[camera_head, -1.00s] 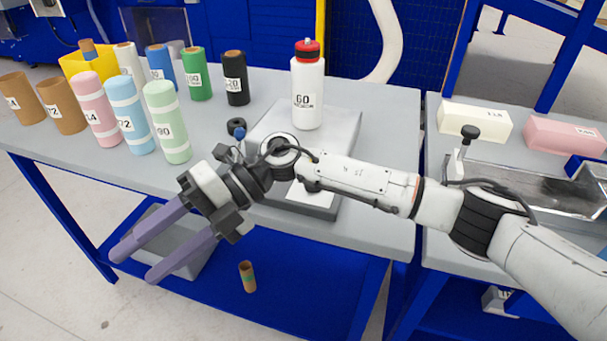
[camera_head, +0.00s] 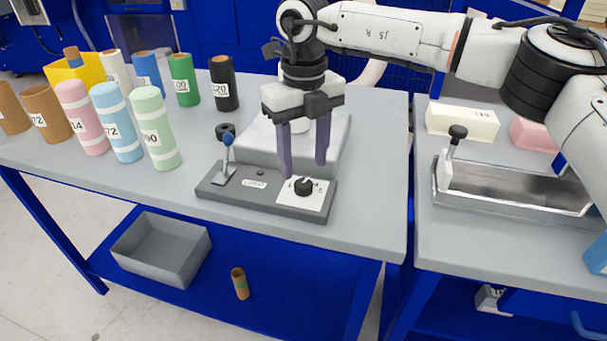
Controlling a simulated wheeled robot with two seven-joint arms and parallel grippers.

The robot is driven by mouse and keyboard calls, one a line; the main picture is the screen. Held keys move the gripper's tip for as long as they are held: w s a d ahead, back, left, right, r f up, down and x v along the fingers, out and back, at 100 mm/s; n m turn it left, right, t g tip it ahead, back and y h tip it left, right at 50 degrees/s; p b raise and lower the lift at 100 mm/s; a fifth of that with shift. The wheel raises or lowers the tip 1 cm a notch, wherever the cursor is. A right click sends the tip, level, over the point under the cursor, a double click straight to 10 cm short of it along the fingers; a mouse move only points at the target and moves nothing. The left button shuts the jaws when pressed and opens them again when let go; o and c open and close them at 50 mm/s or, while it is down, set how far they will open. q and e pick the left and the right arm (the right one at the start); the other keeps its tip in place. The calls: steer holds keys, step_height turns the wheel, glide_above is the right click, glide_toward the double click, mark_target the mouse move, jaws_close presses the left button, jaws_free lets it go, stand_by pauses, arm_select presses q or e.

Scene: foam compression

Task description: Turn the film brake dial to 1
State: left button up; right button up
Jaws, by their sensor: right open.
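The film brake dial (camera_head: 303,187) is a black knob on a white plate near the right front of a dark grey control base (camera_head: 262,203). The dial's numbers are too small to read. My right gripper (camera_head: 304,170) points down with its two purple fingers apart, just above and behind the dial as seen here. It is open and holds nothing; I cannot tell that it touches the dial. My left gripper is not in view.
Several film rolls, including a green one (camera_head: 184,80) and a mint one (camera_head: 153,128), stand on the table's left. A metal trough (camera_head: 515,188) is on the right table. A grey bin (camera_head: 160,248) and a small brown tube (camera_head: 240,283) are on the lower shelf.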

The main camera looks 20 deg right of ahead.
mark_target(304, 183)
steer(key=shift+f, duration=2.4)
steer(key=shift+c, duration=0.2)
steer(key=c, duration=1)
